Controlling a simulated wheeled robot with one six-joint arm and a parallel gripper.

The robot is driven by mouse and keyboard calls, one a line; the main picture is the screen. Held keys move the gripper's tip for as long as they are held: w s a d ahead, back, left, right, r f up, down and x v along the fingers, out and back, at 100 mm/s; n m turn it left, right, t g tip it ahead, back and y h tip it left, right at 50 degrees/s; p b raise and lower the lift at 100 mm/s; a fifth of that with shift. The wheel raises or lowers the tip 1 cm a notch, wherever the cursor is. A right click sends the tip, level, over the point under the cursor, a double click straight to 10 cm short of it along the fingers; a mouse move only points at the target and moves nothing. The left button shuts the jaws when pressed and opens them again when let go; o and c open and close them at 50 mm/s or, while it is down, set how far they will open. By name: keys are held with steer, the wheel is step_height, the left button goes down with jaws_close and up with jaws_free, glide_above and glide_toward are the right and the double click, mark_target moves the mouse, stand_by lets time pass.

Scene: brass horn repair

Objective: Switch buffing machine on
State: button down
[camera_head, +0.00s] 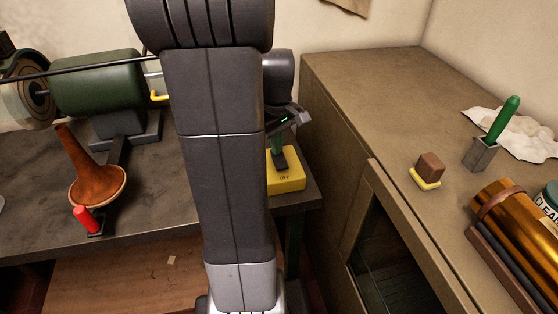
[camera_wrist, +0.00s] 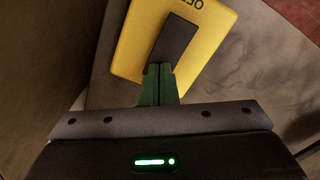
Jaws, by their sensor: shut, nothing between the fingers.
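The buffing machine has a green motor (camera_head: 98,82) with a round wheel (camera_head: 25,88) at its left end, on the dark bench. A yellow switch box (camera_head: 287,183) marked OFF sits at the bench's right end, partly hidden behind my arm. It also shows in the wrist view (camera_wrist: 130,52). Its black lever (camera_wrist: 173,40) slants across the box top, one end near the OFF lettering. My gripper (camera_wrist: 158,70) is shut and empty, its green fingertips at the lever end farther from OFF. I cannot tell whether they touch it. In the head view my gripper (camera_head: 277,148) is over the box.
An orange-brown cone (camera_head: 92,168) and a red-handled item (camera_head: 86,219) sit on the bench (camera_head: 40,215). The wooden cabinet (camera_head: 365,85) at right holds a brown block (camera_head: 430,167), a green-handled tool (camera_head: 502,120) in a holder, a white cloth (camera_head: 535,138) and a brass cylinder (camera_head: 515,220).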

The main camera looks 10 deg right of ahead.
step_height(320, 180, up, 7)
steer(key=p, duration=0.6)
stand_by(0.3)
steer(key=shift+f, duration=0.25)
step_height(320, 180, down, 7)
steer(key=b, duration=0.6)
steer(key=shift+r, duration=0.25)
step_height(320, 180, up, 9)
steer(key=p, duration=0.6)
steer(key=shift+p, duration=0.35)
stand_by(1.0)
